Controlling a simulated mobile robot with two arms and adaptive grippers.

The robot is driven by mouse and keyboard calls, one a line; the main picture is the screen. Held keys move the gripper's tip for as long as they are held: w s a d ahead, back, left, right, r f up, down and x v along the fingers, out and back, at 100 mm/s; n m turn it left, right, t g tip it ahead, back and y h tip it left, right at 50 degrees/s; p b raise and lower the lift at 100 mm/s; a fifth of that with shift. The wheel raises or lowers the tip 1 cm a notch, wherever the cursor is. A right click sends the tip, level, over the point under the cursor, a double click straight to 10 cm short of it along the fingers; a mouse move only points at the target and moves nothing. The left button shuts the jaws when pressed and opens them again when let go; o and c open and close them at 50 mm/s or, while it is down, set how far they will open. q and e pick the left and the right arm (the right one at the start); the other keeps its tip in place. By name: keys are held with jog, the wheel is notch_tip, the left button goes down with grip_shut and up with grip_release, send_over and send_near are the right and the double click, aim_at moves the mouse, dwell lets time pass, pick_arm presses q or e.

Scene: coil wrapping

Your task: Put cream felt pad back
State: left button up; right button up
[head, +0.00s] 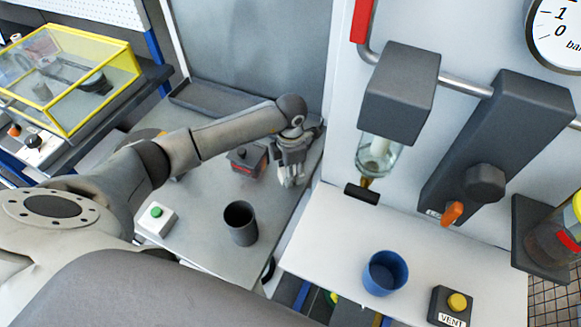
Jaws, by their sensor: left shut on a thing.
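My left arm reaches in from the left over the grey worktop (205,205). My left gripper (291,178) points down near the worktop's back right edge, shut. A small pale patch shows at its fingertips; this appears to be the cream felt pad, mostly hidden by the fingers, and its outline cannot be made out. A dark-topped red block (247,162) stands just left of the gripper. My right gripper is not in view.
A dark grey cup (240,223) and a green-button box (156,219) stand on the worktop. A white shelf (335,235) at right holds a blue cup (385,273) and a VENT button box (451,306). A glass-bowled filter unit (398,95) hangs above.

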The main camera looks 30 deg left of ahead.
pick_arm(q)
jog(key=shift+f, duration=0.25)
jog(key=o, duration=1)
jog(key=shift+r, duration=0.1)
jog(key=shift+r, duration=0.2)
jog(key=shift+w+r, duration=0.1)
jog(key=shift+r, duration=0.15)
notch_tip(320, 180, up, 12)
jog(key=b, duration=0.3)
jog(key=shift+f+b, duration=0.25)
jog(key=shift+b, duration=0.15)
